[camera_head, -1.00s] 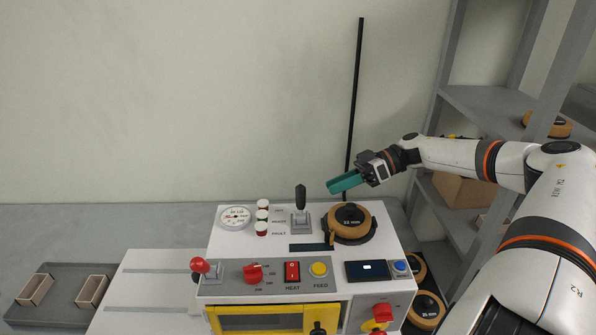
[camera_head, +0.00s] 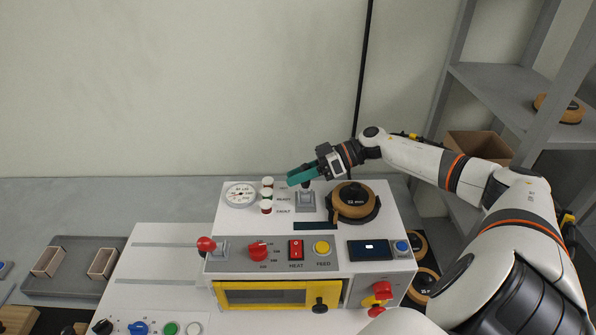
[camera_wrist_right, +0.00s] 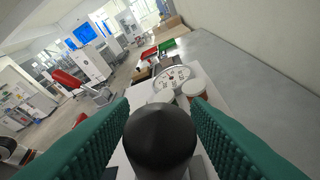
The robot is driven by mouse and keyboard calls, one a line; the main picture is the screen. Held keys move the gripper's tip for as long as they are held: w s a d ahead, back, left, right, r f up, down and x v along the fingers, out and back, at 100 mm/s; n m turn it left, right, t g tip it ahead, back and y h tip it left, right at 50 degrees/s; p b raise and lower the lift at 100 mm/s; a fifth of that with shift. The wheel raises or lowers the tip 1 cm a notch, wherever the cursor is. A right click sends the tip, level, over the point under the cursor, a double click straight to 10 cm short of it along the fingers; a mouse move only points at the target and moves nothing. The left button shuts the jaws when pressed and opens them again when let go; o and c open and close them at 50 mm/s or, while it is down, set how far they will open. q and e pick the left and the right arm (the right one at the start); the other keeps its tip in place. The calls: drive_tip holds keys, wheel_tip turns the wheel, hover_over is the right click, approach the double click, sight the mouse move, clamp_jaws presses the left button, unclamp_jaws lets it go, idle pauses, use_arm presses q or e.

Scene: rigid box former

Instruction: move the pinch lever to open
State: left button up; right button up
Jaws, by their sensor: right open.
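A lever with a black handle stands on a grey base (camera_head: 306,202) on top of the white machine (camera_head: 385,225). My right gripper (camera_head: 301,176), with green fingers, is at this lever and hides most of its handle in the head view. In the right wrist view the rounded black handle (camera_wrist_right: 160,138) stands between the two open green fingers, with no clear contact on either side. A second lever with a red knob (camera_head: 206,244) is at the machine's front left. I cannot read which one is labelled pinch. My left gripper is not in view.
A tray (camera_head: 75,285) with small boxes lies at left, and a shelf stands at right.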

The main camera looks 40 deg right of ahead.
drive_tip(key=shift+a, duration=0.15)
drive_tip(key=shift+c, duration=0.3)
clamp_jaws()
drive_tip(key=shift+w, duration=0.15)
